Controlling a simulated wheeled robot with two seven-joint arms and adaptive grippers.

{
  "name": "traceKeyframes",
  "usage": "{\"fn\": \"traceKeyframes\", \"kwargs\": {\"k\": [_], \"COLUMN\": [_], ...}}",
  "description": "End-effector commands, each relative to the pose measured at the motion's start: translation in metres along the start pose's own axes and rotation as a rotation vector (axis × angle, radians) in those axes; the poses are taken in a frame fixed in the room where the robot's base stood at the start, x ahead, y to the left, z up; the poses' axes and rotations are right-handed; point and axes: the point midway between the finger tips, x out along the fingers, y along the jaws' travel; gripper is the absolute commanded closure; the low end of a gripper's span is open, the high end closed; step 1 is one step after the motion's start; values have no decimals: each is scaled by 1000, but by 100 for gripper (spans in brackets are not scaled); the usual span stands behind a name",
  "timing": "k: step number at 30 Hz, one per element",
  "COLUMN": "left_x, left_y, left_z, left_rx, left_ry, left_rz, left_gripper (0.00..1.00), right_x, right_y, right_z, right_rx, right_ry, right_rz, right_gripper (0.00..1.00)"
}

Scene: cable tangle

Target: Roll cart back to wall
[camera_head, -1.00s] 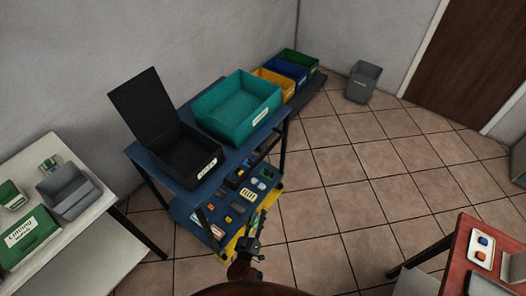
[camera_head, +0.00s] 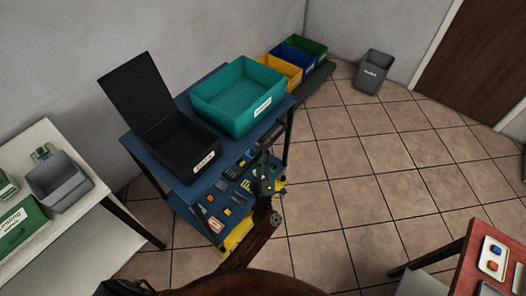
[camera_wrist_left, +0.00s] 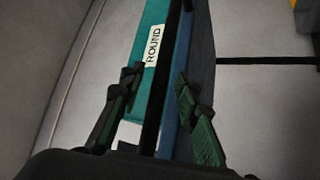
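The blue cart (camera_head: 146,154) has two shelves and dark legs and stands close to the grey wall. A black open-lidded box (camera_head: 183,146) and a teal bin (camera_head: 238,98) sit on its top shelf. Several small parts lie on the lower shelf. My left gripper (camera_head: 264,172) is at the cart's front right side in the head view. In the left wrist view my left gripper (camera_wrist_left: 160,80) is open, its fingers on either side of a dark cart bar or edge. Contact cannot be told. The teal bin's label reads ROUND (camera_wrist_left: 153,46). My right gripper cannot be made out.
A white table (camera_head: 45,142) with a grey bin (camera_head: 58,182) and green boxes stands at the left. Coloured bins (camera_head: 300,58) line the wall behind the cart. A grey waste bin (camera_head: 372,72) and a red table (camera_head: 462,268) are at the right. The tiled floor between is clear.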

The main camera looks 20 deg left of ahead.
Motion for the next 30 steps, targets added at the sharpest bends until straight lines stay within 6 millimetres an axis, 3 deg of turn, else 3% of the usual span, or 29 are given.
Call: {"fn": "traceKeyframes", "kwargs": {"k": [8,21,30], "left_x": [2,2,2], "left_y": [0,1,1], "left_z": [2,2,3], "left_rx": [0,0,0], "left_ry": [-3,-4,-4], "left_rz": [0,1,1], "left_gripper": [70,99,100], "right_x": [0,0,0], "right_y": [1,5,4], "right_z": [-6,4,4], "right_rx": [-2,-3,-2], "right_ry": [7,-5,-5], "right_rz": [1,5,5], "right_gripper": [60,60,60]}}
